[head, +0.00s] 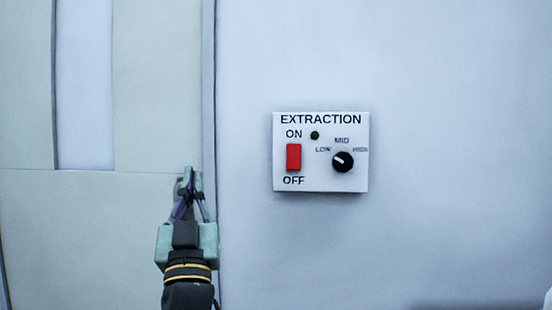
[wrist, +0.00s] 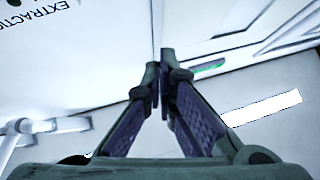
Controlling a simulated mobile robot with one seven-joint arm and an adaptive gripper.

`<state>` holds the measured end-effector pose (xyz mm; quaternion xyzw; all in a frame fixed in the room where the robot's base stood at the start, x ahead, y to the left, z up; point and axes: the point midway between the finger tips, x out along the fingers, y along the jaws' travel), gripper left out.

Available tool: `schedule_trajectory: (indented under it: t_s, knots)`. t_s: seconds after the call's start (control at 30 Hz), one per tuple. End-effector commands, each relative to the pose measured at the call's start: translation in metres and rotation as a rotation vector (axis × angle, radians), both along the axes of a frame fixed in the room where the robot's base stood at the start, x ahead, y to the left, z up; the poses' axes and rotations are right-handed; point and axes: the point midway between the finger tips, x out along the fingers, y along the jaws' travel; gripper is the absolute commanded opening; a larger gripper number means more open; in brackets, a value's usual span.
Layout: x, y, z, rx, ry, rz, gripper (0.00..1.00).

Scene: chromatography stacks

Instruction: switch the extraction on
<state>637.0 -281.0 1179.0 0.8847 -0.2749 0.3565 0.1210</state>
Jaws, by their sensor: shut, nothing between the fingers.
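The extraction panel (head: 320,185) is a white box on the wall, right of centre in the head view. Its red rocker switch (head: 293,157) sits between the printed words ON and OFF. A small dark green indicator (head: 315,135) is at its upper middle and looks unlit. A black knob (head: 342,161) with LOW, MID and HIGH marks is at its right. My gripper (head: 188,177) is shut and empty, to the left of and slightly below the switch, apart from the panel. In the wrist view my fingertips (wrist: 162,92) meet, and part of the panel (wrist: 25,15) shows at the upper left.
The wall (head: 440,90) around the panel is plain and clear. A vertical edge strip (head: 209,80) runs left of the panel, just behind my gripper. Beige panels (head: 155,80) with a pale vertical strip (head: 84,80) are at the far left.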

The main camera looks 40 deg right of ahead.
Motion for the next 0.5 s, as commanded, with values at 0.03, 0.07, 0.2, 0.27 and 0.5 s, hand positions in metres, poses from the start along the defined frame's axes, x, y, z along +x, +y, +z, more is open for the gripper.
schedule_trajectory:
  t_s: [0.03,0.07,0.2,0.27,0.5]
  knots:
    - [-0.020,-0.046,-0.003,0.032,0.028,-0.086,0.00]
    - [-0.030,-0.068,-0.007,0.050,0.044,-0.124,0.00]
    - [-0.069,-0.133,-0.024,0.111,0.098,-0.245,0.00]
    - [-0.079,-0.147,-0.029,0.125,0.110,-0.269,0.00]
    - [-0.087,-0.158,-0.034,0.137,0.120,-0.290,0.00]
